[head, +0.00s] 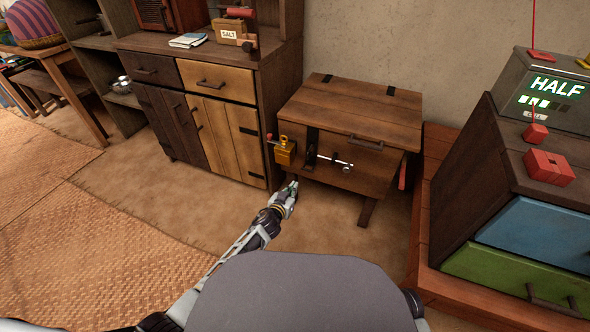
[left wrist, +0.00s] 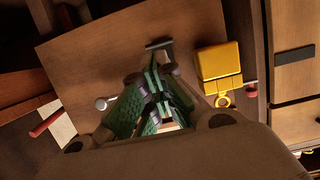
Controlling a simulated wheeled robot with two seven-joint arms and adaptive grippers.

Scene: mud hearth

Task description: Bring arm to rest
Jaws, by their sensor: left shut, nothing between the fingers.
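My left arm comes in from the lower left in the head view. Its gripper (head: 287,193) is low in front of the small wooden cabinet (head: 350,100), near its left front leg. The gripper is shut and empty. In the left wrist view the green-padded fingers (left wrist: 158,105) come together in the middle, with the cabinet's brown wood behind them. A yellow padlock-like box (head: 285,152) hangs at the cabinet's left front corner; it also shows in the left wrist view (left wrist: 218,65). My right gripper is not in view.
A silver rod (head: 333,162) sits on the cabinet's front. A tall cupboard (head: 220,110) stands to the left. At right is a dark stand with blue (head: 535,238) and green drawers (head: 515,277) and a HALF display (head: 557,87). The floor at left with its woven mat (head: 90,235) is clear.

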